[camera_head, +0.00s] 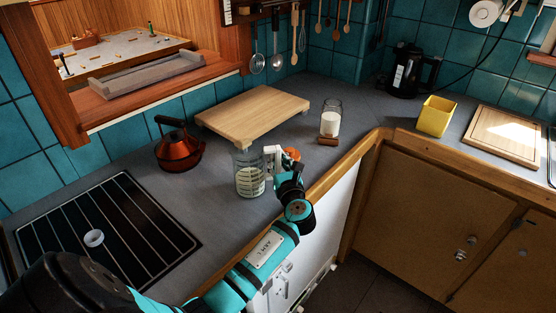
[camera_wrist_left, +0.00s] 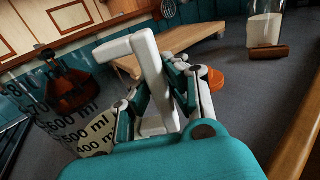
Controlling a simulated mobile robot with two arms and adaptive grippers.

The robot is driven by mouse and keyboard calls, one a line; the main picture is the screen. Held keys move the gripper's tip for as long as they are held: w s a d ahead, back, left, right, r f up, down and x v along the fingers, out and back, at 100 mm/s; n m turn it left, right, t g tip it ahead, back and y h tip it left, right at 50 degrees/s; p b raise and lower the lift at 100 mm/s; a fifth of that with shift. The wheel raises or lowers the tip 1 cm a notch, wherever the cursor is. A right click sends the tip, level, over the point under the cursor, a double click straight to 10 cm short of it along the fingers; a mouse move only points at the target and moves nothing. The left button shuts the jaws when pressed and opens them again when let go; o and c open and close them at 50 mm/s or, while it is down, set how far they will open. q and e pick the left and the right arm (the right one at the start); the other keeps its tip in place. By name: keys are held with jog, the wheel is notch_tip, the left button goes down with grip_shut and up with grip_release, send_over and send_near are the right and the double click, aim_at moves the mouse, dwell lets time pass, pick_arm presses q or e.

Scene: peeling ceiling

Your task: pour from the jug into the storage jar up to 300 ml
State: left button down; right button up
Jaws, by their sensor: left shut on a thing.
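The clear measuring jug (camera_head: 249,178) with dark ml markings is upright at the counter's front edge, with something pale in its lower part. Its printed wall (camera_wrist_left: 70,125) fills the left of the left wrist view. My left gripper (camera_head: 284,172) is shut on the jug's white handle (camera_wrist_left: 152,85); the fingers (camera_wrist_left: 168,105) sit on both sides of it. I cannot tell whether the jug touches the counter. The glass storage jar (camera_head: 331,118) stands upright farther back to the right, holding something white; it also shows in the left wrist view (camera_wrist_left: 266,26). My right gripper is out of view.
A brown block (camera_head: 327,141) lies at the jar's foot. An orange round thing (camera_head: 292,154) is just behind my gripper. A wooden board (camera_head: 253,108), a copper kettle (camera_head: 179,145) and a black hob (camera_head: 95,225) are nearby. A yellow container (camera_head: 435,116) stands right.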

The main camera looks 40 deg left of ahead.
pick_arm(q)
jog(key=shift+f, duration=0.15)
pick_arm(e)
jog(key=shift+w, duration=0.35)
pick_arm(q)
jog(key=c, duration=1.3)
grip_release()
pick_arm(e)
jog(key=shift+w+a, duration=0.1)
pick_arm(q)
jog(key=shift+s+d+p, duration=0.4)
jog(key=shift+s+d, duration=0.05)
jog(key=shift+d, duration=0.15)
jog(key=p+v, duration=0.1)
jog(key=v, duration=0.3)
jog(key=shift+s+p, duration=0.1)
jog(key=shift+p, duration=0.25)
jog(key=shift+p+v, duration=0.45)
jog(key=shift+v, duration=1.25)
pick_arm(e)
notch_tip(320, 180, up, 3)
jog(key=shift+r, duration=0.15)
